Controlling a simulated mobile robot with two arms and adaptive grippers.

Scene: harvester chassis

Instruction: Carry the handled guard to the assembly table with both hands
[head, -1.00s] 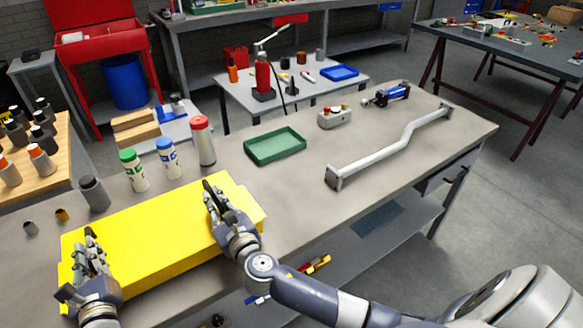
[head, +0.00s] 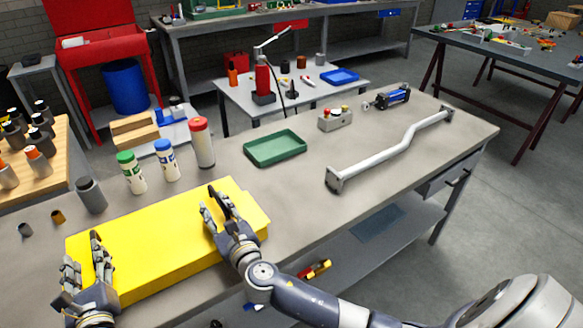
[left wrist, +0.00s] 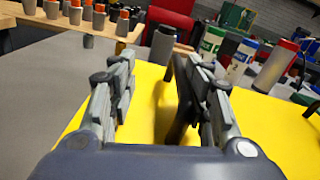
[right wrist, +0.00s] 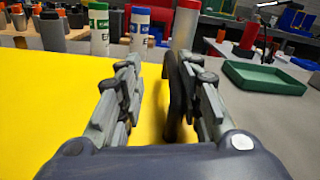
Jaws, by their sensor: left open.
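The handled guard (head: 160,235) is a long yellow box-like piece lying flat on the grey workbench, at lower left in the head view. It also fills the lower part of the left wrist view (left wrist: 147,115) and right wrist view (right wrist: 60,110). My left gripper (head: 86,258) is open over its left end. My right gripper (head: 217,203) is open over its right end. In each wrist view a dark upright bar stands between the spread fingers, close to the right-hand finger; it looks like a handle, but I cannot tell for sure. The fingertips partly hide it.
On the workbench (head: 300,210) stand a green-capped bottle (head: 131,172), a blue-capped bottle (head: 166,160) and a red-capped cylinder (head: 202,145). A green tray (head: 275,149) and a bent grey bar (head: 400,148) lie to the right. A dark-topped table (head: 490,48) stands at far right.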

